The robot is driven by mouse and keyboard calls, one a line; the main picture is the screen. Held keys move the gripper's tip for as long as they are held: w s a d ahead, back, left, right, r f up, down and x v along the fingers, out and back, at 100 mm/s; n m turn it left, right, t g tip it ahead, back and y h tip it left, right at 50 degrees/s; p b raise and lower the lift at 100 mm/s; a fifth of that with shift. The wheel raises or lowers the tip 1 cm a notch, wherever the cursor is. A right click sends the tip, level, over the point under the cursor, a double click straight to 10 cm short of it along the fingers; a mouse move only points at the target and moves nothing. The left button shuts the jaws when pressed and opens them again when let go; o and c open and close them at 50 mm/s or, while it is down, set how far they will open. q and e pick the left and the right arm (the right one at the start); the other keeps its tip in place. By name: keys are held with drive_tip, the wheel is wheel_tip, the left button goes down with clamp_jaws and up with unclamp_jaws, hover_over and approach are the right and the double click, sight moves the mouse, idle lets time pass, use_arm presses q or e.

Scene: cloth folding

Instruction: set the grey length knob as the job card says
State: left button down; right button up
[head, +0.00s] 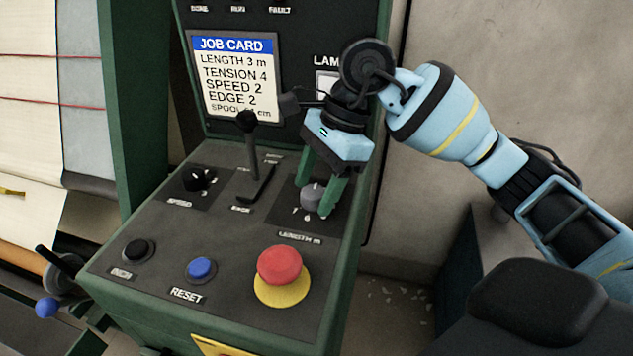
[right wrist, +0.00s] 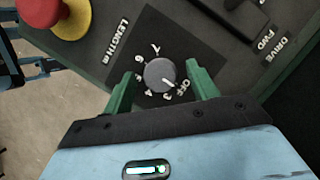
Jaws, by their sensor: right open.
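The grey length knob (head: 311,193) is on the sloped panel above the LENGTH m label. In the right wrist view, the knob (right wrist: 160,74) sits in a dial marked with numbers and OFF. Its white pointer mark faces lower right, around 3 and OFF; I cannot tell exactly which. My right gripper (head: 314,197) is open over the knob, with one green finger on each side. In the right wrist view, gaps show between the fingers and the knob. The job card (head: 236,78) reads LENGTH 3 m, TENSION 4, SPEED 2, EDGE 2; the spool line is partly hidden. My left gripper is not in view.
A red emergency button (head: 279,265) on a yellow base stands near the knob. A blue RESET button (head: 201,269), a black button (head: 138,250), a speed knob (head: 200,178) and a black lever (head: 250,150) are on the same panel.

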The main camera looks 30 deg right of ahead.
drive_tip(key=shift+c, duration=0.2)
drive_tip(key=c, duration=1)
drive_tip(key=shift+o, duration=0.2)
drive_tip(key=shift+m, duration=0.3)
drive_tip(key=m, duration=0.1)
drive_tip(key=m+t+p, duration=0.1)
drive_tip(key=m, duration=0.1)
drive_tip(key=shift+s+r+m+t, duration=0.1)
drive_tip(key=shift+s+m+t, duration=0.05)
drive_tip(key=shift+m+t, duration=0.15)
drive_tip(key=shift+a+m+t+h+p, duration=0.1)
drive_tip(key=shift+m+t+h+p, duration=0.3)
drive_tip(key=shift+m, duration=0.7)
drive_tip(key=shift+m+t+p, duration=0.35)
drive_tip(key=shift+m+t, duration=0.05)
drive_tip(key=shift+m, duration=0.8)
drive_tip(key=shift+h, duration=0.3)
